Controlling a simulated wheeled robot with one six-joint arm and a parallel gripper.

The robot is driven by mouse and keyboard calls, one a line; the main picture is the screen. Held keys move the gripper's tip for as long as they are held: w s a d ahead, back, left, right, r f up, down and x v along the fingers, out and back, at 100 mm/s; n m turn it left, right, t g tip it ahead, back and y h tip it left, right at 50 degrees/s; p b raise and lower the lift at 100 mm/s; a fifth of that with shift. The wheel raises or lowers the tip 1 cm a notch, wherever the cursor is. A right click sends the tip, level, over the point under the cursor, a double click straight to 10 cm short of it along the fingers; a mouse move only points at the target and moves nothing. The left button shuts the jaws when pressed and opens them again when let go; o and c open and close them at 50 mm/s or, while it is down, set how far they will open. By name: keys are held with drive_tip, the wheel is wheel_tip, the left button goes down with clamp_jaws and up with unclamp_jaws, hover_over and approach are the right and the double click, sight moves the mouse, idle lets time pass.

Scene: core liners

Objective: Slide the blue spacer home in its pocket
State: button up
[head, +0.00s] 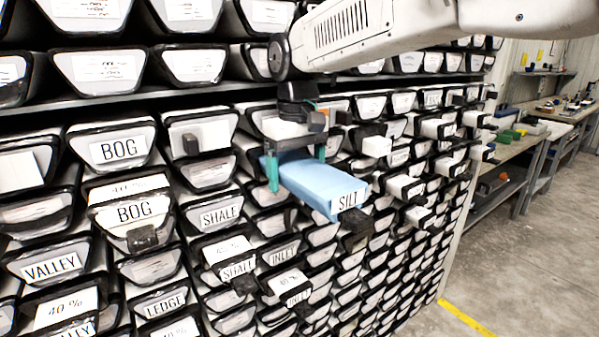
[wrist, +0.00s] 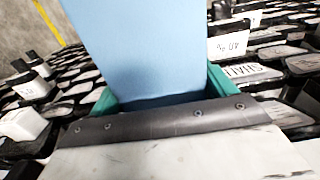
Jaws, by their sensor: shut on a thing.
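The blue spacer (head: 315,184) is a long light-blue block in front of the rack in the head view. A SILT label (head: 347,201) shows at its right end; I cannot tell whether it is on the block. My gripper (head: 297,168) has teal fingers, shut on the spacer from both sides. In the wrist view the spacer (wrist: 150,45) fills the upper middle between the teal fingers (wrist: 163,92). Its pocket cannot be picked out; the spacer and gripper hide part of the rack behind, and no part of the spacer is clearly inside an opening.
Several white blocks with black ends (head: 405,187) stick out around the spacer. A bench (head: 510,150) stands at the right, with open floor (head: 470,290) before it.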

sight(292, 159)
drive_tip(key=shift+w+a, duration=0.45)
drive_tip(key=shift+w, duration=0.25)
drive_tip(key=o, duration=0.9)
drive_tip(key=shift+r, duration=0.1)
wheel_tip(292, 159, up, 8)
drive_tip(key=shift+s+f, duration=0.1)
drive_tip(key=shift+f, duration=0.05)
